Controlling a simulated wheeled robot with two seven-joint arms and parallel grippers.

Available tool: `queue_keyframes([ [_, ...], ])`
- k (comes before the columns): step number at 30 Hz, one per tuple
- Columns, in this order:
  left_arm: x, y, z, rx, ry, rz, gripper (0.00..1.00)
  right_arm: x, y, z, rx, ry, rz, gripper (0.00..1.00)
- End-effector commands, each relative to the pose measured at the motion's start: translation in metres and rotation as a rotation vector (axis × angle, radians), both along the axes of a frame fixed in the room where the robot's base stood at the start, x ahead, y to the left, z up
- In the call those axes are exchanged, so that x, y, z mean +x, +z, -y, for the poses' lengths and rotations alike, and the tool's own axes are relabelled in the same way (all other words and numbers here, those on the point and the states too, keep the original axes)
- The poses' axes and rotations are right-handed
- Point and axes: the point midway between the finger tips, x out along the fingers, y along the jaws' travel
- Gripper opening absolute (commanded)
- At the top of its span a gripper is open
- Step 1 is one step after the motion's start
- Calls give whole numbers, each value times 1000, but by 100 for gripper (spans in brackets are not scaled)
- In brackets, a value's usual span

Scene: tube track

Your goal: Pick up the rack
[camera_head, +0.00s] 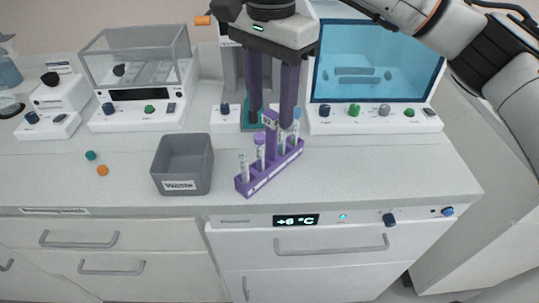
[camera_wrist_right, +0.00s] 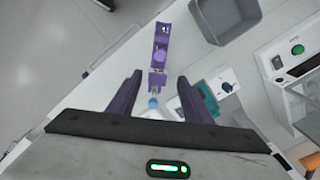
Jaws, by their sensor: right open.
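The purple rack (camera_head: 268,177) stands on the bench right of the waste bin, holding several capped tubes and with an upright middle part. It also shows in the right wrist view (camera_wrist_right: 161,38), beyond and between my fingertips. My right gripper (camera_head: 271,122) comes down from above with its two purple fingers apart, close to the rack's upright part. In the wrist view the right gripper (camera_wrist_right: 159,76) is open, with nothing clamped. I cannot tell whether a finger touches the rack. My fingers hide part of the rack's far side. My left gripper is not in view.
A grey waste bin (camera_head: 182,165) stands left of the rack. Two small caps, teal (camera_head: 90,155) and orange (camera_head: 102,170), lie farther left. Instruments line the back, including a blue-windowed cabinet (camera_head: 372,65) and a glass-sided balance (camera_head: 137,60). The bench right of the rack is clear.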

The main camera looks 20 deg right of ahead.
Motion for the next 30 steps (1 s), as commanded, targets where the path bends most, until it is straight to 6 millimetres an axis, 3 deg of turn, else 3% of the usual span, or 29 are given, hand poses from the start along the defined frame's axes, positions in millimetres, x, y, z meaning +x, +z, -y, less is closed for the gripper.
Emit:
queue_keyframes([
  [15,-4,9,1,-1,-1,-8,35,-5,-66,2,0,-1,-1,45],
  [24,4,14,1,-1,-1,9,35,-4,-72,1,1,0,0,45],
  [30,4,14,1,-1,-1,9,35,-4,-72,1,1,-1,0,13],
])
